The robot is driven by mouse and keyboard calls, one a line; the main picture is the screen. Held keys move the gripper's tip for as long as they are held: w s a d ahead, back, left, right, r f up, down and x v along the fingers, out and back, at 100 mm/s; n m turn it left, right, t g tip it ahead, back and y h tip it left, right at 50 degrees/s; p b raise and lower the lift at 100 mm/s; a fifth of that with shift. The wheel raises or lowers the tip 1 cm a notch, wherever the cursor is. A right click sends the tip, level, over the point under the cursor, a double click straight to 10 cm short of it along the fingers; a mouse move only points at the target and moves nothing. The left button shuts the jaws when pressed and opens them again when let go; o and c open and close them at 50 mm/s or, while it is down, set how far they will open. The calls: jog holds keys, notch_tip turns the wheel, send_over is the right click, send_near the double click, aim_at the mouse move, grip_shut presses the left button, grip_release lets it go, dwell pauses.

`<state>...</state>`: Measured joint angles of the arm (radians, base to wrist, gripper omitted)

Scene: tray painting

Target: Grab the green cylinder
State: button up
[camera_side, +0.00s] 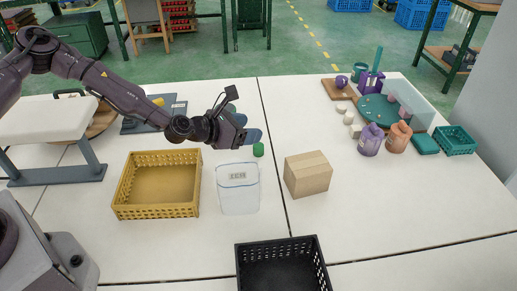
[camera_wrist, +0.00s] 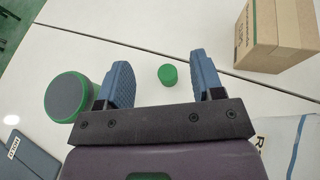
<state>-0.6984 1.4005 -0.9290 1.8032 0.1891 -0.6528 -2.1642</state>
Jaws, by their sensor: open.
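The small green cylinder (camera_side: 258,149) stands on the white table, just beyond my gripper's fingertips in the side view. In the wrist view the green cylinder (camera_wrist: 167,75) shows between the two blue fingers, nearer the right one, and appears clear of both. My gripper (camera_side: 250,136) is open and empty, tilted over the table behind the clear container. It also shows in the wrist view (camera_wrist: 159,68), with its fingers spread wide. The exact height of the fingers above the table is hard to tell.
A round grey, green-rimmed object (camera_wrist: 70,97) lies beside the left finger.

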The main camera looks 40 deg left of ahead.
aim_at(254, 147)
notch_tip(254, 147, down, 6)
jog(key=shift+d+r, duration=0.1)
jog(key=shift+f+x, duration=0.2)
jog(key=shift+x, duration=0.85)
jog(key=shift+w+d+f, duration=0.1)
jog(key=shift+w+f, duration=0.1)
jog(key=shift+w, duration=0.2)
jog(key=c, duration=1)
